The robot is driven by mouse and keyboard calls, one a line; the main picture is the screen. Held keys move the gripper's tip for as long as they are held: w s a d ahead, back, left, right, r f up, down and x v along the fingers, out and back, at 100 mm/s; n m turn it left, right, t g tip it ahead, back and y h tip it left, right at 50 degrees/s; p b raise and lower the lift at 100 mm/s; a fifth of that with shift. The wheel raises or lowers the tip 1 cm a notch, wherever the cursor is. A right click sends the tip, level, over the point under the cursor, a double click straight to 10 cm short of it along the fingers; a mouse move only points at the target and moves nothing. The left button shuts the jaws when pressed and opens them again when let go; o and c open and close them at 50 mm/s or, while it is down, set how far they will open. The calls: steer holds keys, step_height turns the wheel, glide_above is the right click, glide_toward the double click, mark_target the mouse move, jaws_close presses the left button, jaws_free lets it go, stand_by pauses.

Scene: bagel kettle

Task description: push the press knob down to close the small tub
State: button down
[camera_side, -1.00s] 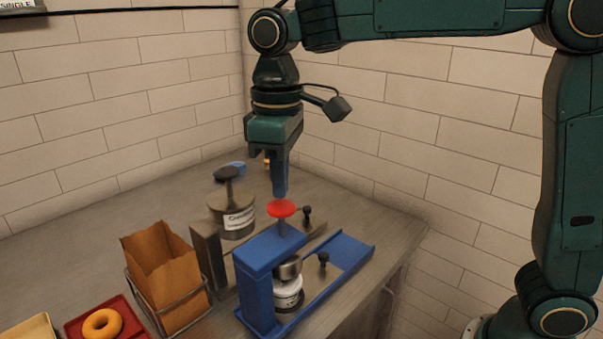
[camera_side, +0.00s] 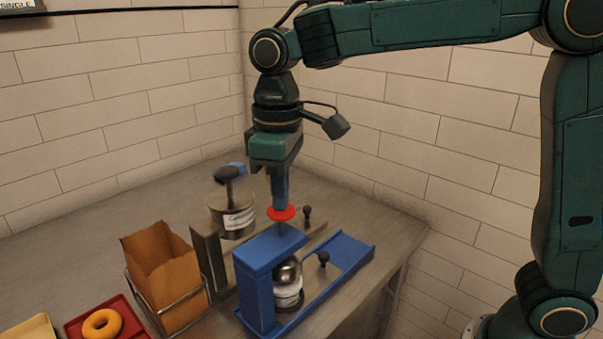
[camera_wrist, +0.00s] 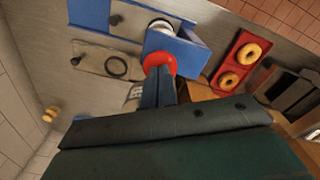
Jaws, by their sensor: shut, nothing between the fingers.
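The red press knob (camera_side: 281,213) tops a short grey shaft on the blue press (camera_side: 258,275). My gripper (camera_side: 280,206) is shut and points straight down, its fingertips on or right at the top of the knob. The small white tub (camera_side: 288,290) stands under the press, with the grey press head (camera_side: 288,271) down at its top. In the wrist view the knob (camera_wrist: 160,62) shows just past my fingertips, and they hide part of it. I cannot make out the tub's lid clearly.
A labelled canister (camera_side: 232,217) with a black knob stands behind the press. A paper bag (camera_side: 162,270) in a wire holder and a red tray (camera_side: 72,331) with a bagel (camera_side: 102,323) are at the left. The blue base (camera_side: 345,250) runs right, near the counter edge.

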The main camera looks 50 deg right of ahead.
steer(key=shift+f, duration=1.5)
steer(key=shift+r, duration=2.6)
steer(key=shift+r, duration=0.1)
step_height(320, 180, up, 6)
steer(key=shift+f, duration=0.1)
